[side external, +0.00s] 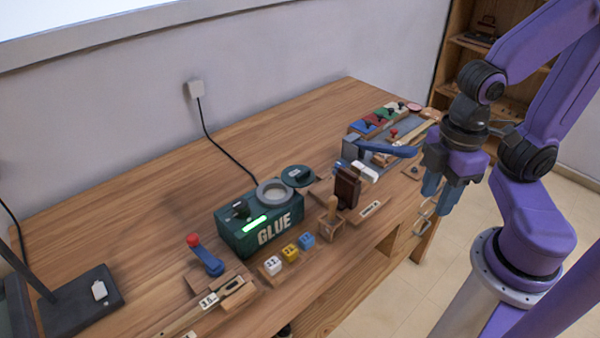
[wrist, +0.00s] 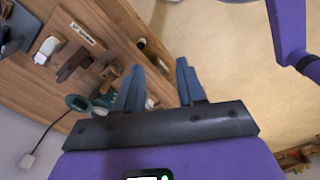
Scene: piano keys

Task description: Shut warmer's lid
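The glue warmer (side external: 258,226) is a dark green box marked GLUE, with a lit green strip, on the wooden bench. Its round opening has a pale ring (side external: 273,192) and is uncovered. The round dark green lid (side external: 298,176) stands open beside the ring, on its far right side. A green disc that looks like the lid (wrist: 78,102) shows in the wrist view, left of the fingers; the rest of the warmer is largely hidden there. My gripper (side external: 438,203) is open and empty, pointing down off the bench's right front edge, well away from the lid. Its spread fingers show in the wrist view (wrist: 160,68).
A brown upright block (side external: 347,187) and a wooden stamp-like piece (side external: 332,215) stand right of the warmer. Numbered cubes (side external: 290,252) sit in front of it. A blue lever (side external: 385,149) lies farther right. A black cord runs behind the warmer.

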